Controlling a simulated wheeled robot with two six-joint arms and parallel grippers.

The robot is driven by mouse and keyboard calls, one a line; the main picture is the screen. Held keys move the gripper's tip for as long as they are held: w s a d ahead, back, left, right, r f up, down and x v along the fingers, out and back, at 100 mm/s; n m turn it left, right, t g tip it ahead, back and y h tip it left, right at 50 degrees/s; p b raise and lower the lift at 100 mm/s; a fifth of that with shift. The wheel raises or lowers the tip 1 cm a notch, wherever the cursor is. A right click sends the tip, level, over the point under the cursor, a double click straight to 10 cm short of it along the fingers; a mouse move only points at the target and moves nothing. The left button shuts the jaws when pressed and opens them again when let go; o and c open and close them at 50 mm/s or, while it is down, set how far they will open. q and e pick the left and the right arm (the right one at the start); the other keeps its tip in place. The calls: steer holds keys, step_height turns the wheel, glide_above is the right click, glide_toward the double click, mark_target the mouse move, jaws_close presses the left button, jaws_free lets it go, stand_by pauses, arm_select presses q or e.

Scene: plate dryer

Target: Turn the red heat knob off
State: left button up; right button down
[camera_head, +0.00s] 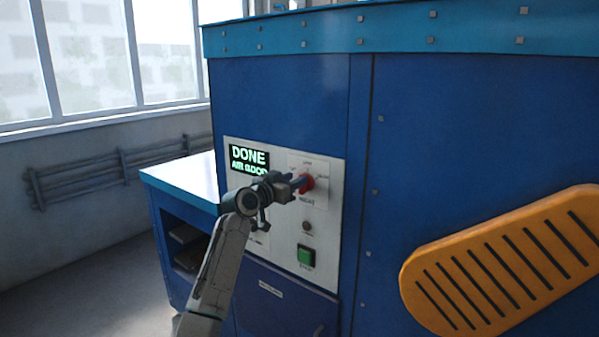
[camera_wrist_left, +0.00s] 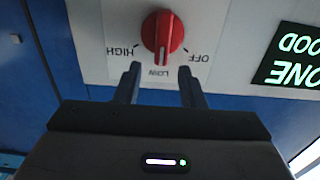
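The red heat knob (camera_head: 307,183) sits on the white control panel (camera_head: 325,235) of the blue machine. In the left wrist view the knob (camera_wrist_left: 162,32) is round with a raised grip, and its white mark points at the LOW label. HIGH and OFF labels, seen upside down, flank it. My left gripper (camera_head: 299,183) is in front of the knob in the head view. In the left wrist view its two fingers (camera_wrist_left: 160,80) are spread and empty, with the knob just beyond the tips. Contact is not visible. My right gripper is not in view.
A lit display (camera_head: 249,160) reading DONE is beside the knob. A green button (camera_head: 305,256) and a small dark button (camera_head: 307,227) are below. A slotted orange panel (camera_head: 500,262) is at the right. A blue side table (camera_head: 180,183) is at the left.

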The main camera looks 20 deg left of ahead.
mark_target(300, 176)
arm_select(q)
steer(key=shift+p+x, duration=0.35)
steer(key=shift+x, duration=1.2)
steer(key=shift+a, duration=0.1)
jaws_close()
